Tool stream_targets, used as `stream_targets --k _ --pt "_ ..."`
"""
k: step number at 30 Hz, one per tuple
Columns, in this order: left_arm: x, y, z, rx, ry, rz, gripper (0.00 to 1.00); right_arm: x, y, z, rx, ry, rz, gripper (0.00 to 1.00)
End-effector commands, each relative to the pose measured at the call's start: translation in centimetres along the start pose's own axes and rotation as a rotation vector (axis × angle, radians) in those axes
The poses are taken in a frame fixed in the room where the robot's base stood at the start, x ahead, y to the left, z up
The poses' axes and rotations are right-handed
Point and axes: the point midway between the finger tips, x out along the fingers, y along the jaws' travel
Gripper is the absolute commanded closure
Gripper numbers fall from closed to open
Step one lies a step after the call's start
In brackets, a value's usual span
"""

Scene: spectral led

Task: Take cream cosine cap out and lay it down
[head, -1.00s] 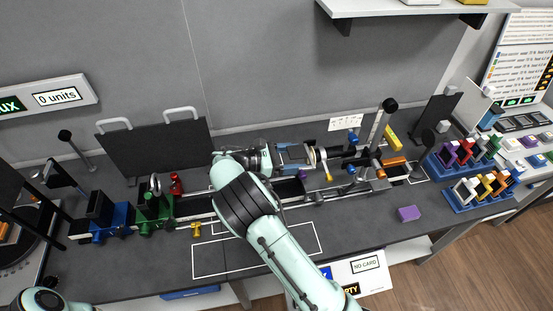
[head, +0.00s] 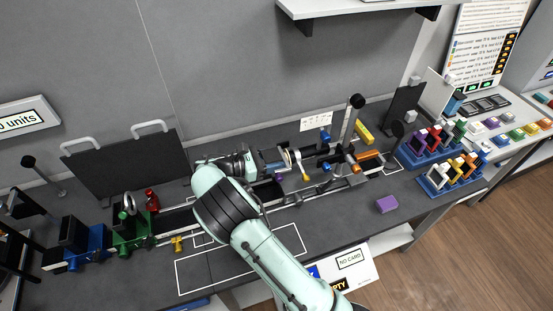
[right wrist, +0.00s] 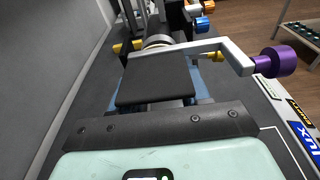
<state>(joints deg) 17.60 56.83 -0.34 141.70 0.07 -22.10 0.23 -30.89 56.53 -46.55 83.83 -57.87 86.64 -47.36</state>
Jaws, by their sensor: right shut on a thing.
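The cream cosine cap (right wrist: 158,42) shows in the right wrist view as a pale round piece just past my fingertips. In the head view it (head: 284,156) is a small cream piece at the end of my gripper, over the dark rail. My right gripper (head: 272,166) comes in level along the rail from the left and is shut on the cap. Its dark finger (right wrist: 155,82) hides part of the grip. I cannot tell whether the cap still touches the mount beyond it. My left gripper is not in view.
A pale bracket with a purple knob (right wrist: 275,61) stands close beside my fingers. Posts and coloured knobs crowd the rail to the right, including an orange cylinder (head: 369,155). A purple block (head: 387,204) lies on the bench. The outlined area (head: 240,258) at the front is partly clear.

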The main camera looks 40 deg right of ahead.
Motion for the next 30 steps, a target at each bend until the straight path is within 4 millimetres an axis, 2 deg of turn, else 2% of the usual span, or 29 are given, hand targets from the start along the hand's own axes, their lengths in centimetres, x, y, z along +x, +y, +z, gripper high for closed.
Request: stream_targets --k 30 --pt "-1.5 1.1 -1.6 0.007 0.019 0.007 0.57 -2.8 0.1 -0.3 0.0 -0.001 0.001 0.91"
